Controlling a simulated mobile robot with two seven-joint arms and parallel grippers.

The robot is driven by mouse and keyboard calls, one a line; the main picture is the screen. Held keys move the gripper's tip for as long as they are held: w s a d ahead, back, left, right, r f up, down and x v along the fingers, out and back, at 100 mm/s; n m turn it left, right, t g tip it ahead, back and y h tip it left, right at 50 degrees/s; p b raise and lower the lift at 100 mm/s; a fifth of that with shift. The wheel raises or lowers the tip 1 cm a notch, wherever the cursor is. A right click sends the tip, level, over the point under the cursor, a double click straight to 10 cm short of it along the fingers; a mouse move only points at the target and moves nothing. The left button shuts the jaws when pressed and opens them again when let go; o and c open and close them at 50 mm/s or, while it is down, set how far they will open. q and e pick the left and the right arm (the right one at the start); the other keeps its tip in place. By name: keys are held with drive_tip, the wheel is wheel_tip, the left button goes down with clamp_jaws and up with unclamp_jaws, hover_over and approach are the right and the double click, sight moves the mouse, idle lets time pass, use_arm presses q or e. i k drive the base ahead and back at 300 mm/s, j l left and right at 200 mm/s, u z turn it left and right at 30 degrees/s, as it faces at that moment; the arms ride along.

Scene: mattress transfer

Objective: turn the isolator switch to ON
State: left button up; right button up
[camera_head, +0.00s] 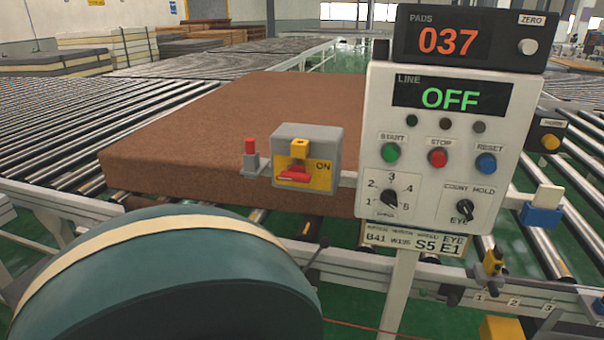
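The isolator switch (308,150) is a grey box with a yellow face, mounted left of the control panel on a pale bracket. Its red handle (292,176) lies roughly level, low on the face. The black word ON is on the right of the face. A small yellow block (299,147) is on the box above the handle. The line display (438,96) on the panel reads OFF in green. Neither of my grippers is in view.
The white control panel (378,150) carries buttons and dials. A red-topped post (250,153) stands close left of the switch. A brown mattress (215,115) lies on rollers behind. A large teal rounded shape with a cream band fills the lower left.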

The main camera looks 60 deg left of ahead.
sight(296, 172)
drive_tip(key=u, duration=2.05)
